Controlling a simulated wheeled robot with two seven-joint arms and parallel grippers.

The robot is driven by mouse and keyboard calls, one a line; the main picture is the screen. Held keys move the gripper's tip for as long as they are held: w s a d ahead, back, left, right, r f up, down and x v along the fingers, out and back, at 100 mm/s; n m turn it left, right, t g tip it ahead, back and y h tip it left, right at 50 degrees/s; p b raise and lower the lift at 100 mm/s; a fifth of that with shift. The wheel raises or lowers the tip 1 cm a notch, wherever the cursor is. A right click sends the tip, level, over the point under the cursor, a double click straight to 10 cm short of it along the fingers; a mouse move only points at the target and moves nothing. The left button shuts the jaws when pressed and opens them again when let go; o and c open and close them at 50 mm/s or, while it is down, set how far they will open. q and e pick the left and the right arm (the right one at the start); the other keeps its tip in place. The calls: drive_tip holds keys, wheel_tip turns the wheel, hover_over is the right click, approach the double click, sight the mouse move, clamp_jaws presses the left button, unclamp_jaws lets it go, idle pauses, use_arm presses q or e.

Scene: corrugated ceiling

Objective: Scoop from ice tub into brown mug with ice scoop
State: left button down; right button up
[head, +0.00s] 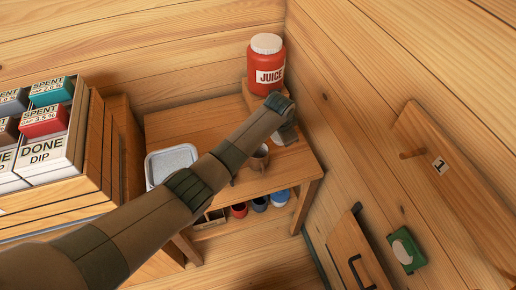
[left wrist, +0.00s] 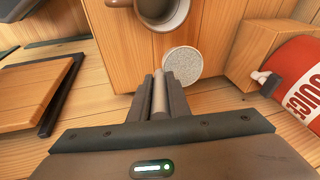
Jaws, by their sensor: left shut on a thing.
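My left gripper (left wrist: 160,90) is shut on the grey handle of the ice scoop (left wrist: 182,62). The scoop's round bowl looks pale and speckled, as if filled with ice. In the head view the mug (head: 261,158) stands on the small table, partly behind my left arm, below the gripper (head: 285,130). The ice tub (head: 172,152), pale and rectangular, sits at the table's left. My right gripper is not in view.
A red juice bottle (head: 266,65) stands on a wooden block (head: 254,103) at the table's back right. Several cups (head: 259,204) stand on the shelf below. A wooden box (head: 90,145) of labelled packs stands left.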

use_arm(q)
drive_tip(key=shift+a+r, duration=0.1)
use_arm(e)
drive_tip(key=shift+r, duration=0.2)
use_arm(q)
drive_tip(key=shift+s+a+h+p, duration=0.2)
drive_tip(key=shift+h+p, duration=0.1)
drive_tip(key=shift+p, duration=0.05)
drive_tip(key=shift+s+a+t, duration=0.15)
drive_tip(key=shift+a+t, duration=0.05)
drive_tip(key=shift+t, duration=0.1)
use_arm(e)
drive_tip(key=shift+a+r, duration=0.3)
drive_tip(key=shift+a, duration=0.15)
use_arm(q)
drive_tip(key=shift+s+a+r+h, duration=0.1)
drive_tip(key=shift+s+a+h, duration=0.05)
drive_tip(key=shift+a+h, duration=0.15)
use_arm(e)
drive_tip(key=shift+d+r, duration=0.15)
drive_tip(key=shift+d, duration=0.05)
use_arm(q)
drive_tip(key=shift+s+a+t, duration=0.15)
drive_tip(key=shift+a+t, duration=0.05)
drive_tip(key=shift+t, duration=0.1)
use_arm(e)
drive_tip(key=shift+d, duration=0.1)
